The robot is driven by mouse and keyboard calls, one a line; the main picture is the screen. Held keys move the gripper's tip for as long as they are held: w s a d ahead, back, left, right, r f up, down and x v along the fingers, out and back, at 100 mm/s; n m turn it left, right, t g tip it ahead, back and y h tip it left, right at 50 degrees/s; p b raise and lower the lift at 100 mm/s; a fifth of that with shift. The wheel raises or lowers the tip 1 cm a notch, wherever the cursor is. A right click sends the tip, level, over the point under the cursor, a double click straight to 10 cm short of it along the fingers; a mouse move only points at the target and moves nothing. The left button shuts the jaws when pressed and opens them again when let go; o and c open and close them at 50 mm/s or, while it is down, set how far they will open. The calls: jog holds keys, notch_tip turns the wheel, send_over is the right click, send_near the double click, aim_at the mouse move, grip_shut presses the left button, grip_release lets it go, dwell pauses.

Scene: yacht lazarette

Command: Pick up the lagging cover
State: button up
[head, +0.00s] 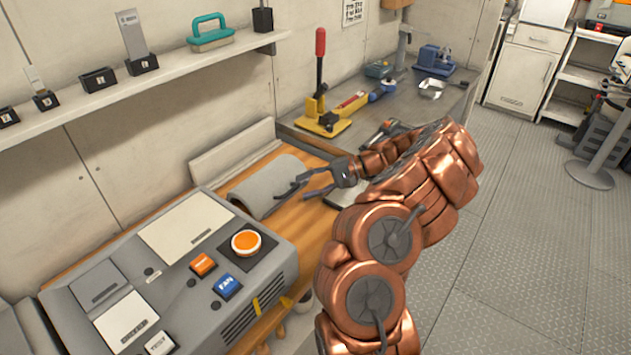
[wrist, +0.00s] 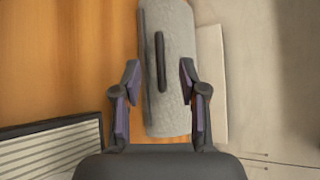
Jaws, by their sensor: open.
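The lagging cover (head: 268,187) is a grey, curved half-cylinder piece lying on the orange-brown wooden bench, behind the grey control console. In the wrist view the lagging cover (wrist: 175,100) shows a rough grey surface with a dark raised strip along its middle. My gripper (head: 297,187) is open, at the right side of the cover in the head view. In the wrist view my gripper (wrist: 158,75) has one finger on each side of the cover's width, with the dark strip between them. I cannot tell whether either finger touches it.
The grey console (head: 165,270) with orange and blue buttons stands close in front of the cover. A pale board (head: 233,150) stands against the wall behind it. A yellow lever press (head: 322,120) and tools sit on the grey bench beyond.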

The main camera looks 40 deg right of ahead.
aim_at(291, 190)
jog(key=shift+p+x, duration=0.6)
jog(key=shift+x, duration=2.1)
grip_shut()
jog(key=shift+r, duration=0.2)
jog(key=shift+r+p, duration=0.8)
jog(key=shift+r, duration=1.7)
jog(key=shift+s, duration=0.1)
jog(key=shift+s+d+b, duration=0.4)
jog(key=shift+s, duration=1.35)
jog(key=shift+s+d+b, duration=0.4)
jog(key=shift+s+b, duration=0.05)
jog(key=shift+s, duration=1.3)
jog(key=shift+s+d+b, duration=0.4)
jog(key=shift+s, duration=1.35)
jog(key=shift+s+d+b, duration=0.15)
jog(key=shift+s+b, duration=0.15)
jog(key=shift+s, duration=0.75)
